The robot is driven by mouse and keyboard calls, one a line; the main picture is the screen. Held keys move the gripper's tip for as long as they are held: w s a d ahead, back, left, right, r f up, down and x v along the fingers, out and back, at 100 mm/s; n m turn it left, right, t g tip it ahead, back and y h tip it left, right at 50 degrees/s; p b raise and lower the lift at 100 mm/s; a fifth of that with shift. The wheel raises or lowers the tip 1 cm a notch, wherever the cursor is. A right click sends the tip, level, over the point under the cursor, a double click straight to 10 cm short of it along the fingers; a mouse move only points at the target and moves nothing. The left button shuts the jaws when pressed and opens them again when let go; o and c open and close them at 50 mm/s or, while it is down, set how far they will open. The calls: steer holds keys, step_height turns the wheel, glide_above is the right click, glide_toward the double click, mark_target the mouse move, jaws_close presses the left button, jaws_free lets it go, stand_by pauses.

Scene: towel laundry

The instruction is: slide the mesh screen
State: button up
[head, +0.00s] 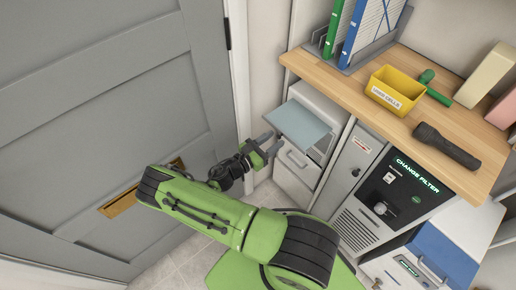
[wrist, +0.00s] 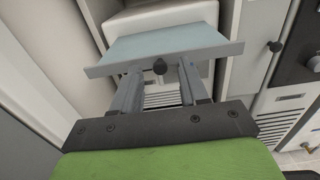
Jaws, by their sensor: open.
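A flat pale blue-grey panel (head: 298,126) sticks out from the front of the white unit under the wooden counter. It also shows in the wrist view (wrist: 150,45), where no mesh texture can be made out, so I cannot tell if it is the mesh screen. A small dark knob (wrist: 160,67) shows at the panel's near edge. My gripper (head: 268,143) is at the panel's near left side. In the wrist view my gripper (wrist: 158,76) is open, with one finger on each side of the knob and gaps between.
A grey door (head: 110,110) with a brass plate (head: 140,190) stands close on the left. The wooden counter (head: 350,92) holds a yellow bin (head: 395,90), a black flashlight (head: 445,146) and binders. The change filter panel (head: 395,195) is right of the white unit.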

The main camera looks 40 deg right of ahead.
steer(key=s+a, duration=0.1)
steer(key=a, duration=1.3)
steer(key=shift+s+p, duration=0.2)
steer(key=shift+p, duration=0.15)
steer(key=shift+a+r, duration=0.1)
